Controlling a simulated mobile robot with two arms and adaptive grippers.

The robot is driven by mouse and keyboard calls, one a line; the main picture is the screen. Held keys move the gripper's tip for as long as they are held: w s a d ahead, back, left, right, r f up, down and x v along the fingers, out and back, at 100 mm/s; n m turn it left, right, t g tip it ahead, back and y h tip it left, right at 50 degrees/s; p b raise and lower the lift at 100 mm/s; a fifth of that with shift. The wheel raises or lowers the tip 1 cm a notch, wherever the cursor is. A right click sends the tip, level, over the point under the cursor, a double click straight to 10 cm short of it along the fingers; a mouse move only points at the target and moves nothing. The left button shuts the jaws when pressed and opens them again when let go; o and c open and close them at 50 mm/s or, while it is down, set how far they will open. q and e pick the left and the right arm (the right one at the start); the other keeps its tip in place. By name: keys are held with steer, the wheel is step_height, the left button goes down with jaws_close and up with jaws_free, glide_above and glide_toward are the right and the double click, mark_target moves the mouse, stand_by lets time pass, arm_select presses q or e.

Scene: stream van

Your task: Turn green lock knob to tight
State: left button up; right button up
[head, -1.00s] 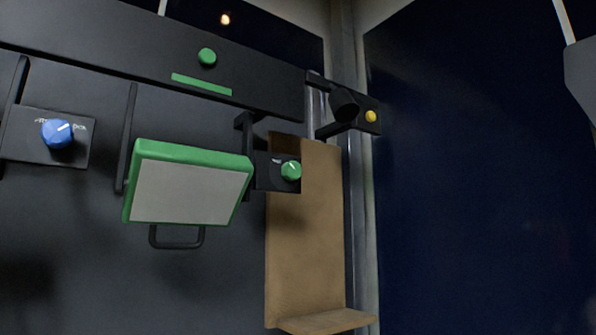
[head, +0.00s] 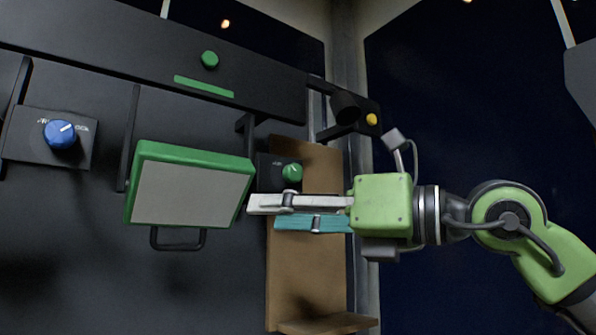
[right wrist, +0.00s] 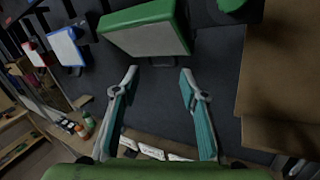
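The green lock knob (head: 292,172) sits on a small dark plate (head: 265,170) right of the green-framed panel (head: 190,190); its pointer mark tilts to the upper left. A green round part at the top edge of the right wrist view (right wrist: 231,4) looks like this knob, partly cut off. My right gripper (head: 266,213) reaches in from the right, just below the knob in the head view and apart from it. Its fingers (right wrist: 158,75) are spread, with nothing between them. My left gripper is not in view.
A blue knob (head: 60,134) is at the far left. A green button (head: 210,60) and strip are on the dark beam above. A yellow button (head: 371,119) and black cylinder (head: 345,104) stick out upper right. A brown board (head: 310,275) with a ledge is behind the gripper.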

mark_target(297, 171)
steer(key=s+d+r+m+t+h, duration=0.2)
steer(key=d+r+t+h, duration=0.4)
steer(key=d+r, duration=0.3)
steer(key=p+x, duration=0.2)
steer(key=x, duration=0.2)
steer(key=p+x, duration=0.2)
steer(key=x, duration=0.2)
steer(key=d+p+x, duration=0.1)
steer(key=x, duration=0.3)
steer(key=shift+w+a+f+p, duration=0.1)
steer(key=shift+w+f+p, duration=0.1)
steer(key=shift+w+p, duration=0.25)
steer(key=shift+w+a+f, duration=0.15)
steer(key=shift+w+a, duration=0.2)
steer(key=shift+w, duration=0.15)
steer(key=c, duration=1.1)
